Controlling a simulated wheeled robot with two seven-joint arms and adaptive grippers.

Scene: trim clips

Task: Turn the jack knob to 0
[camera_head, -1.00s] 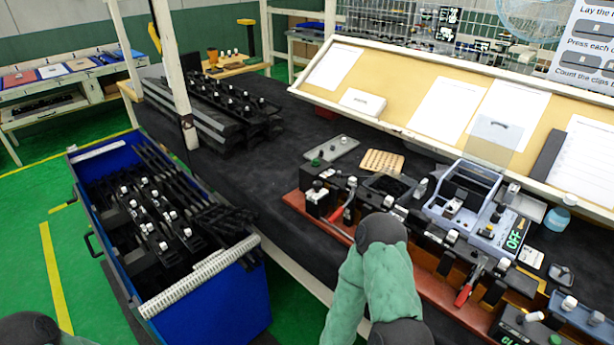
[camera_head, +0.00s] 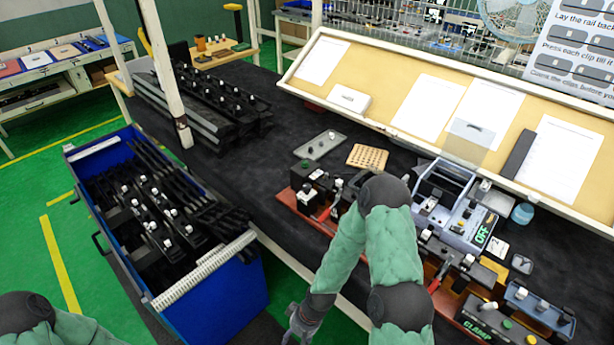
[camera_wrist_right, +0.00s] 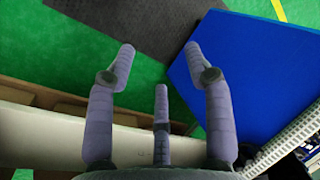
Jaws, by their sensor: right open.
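I cannot tell which control is the jack knob; no dial or 0 mark is readable. A grey-blue machine (camera_head: 441,187) with a lit green OFF display (camera_head: 482,234) stands on the bench at the right. A dark box labelled CLAMP (camera_head: 478,322) with small knobs and a green cap stands at the lower right. My right gripper (camera_head: 300,325) hangs in front of the bench edge, well away from both. In the right wrist view the gripper (camera_wrist_right: 160,55) has its fingers spread, with nothing between them. My left arm shows at the lower left; its gripper is out of view.
A blue bin (camera_head: 215,298) of dark rails and clips stands left of my right gripper. A red-brown fixture (camera_head: 290,199) with clamps runs along the bench, partly behind my right arm. A grey tray (camera_head: 320,146) and a tan pegboard (camera_head: 367,157) lie behind it.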

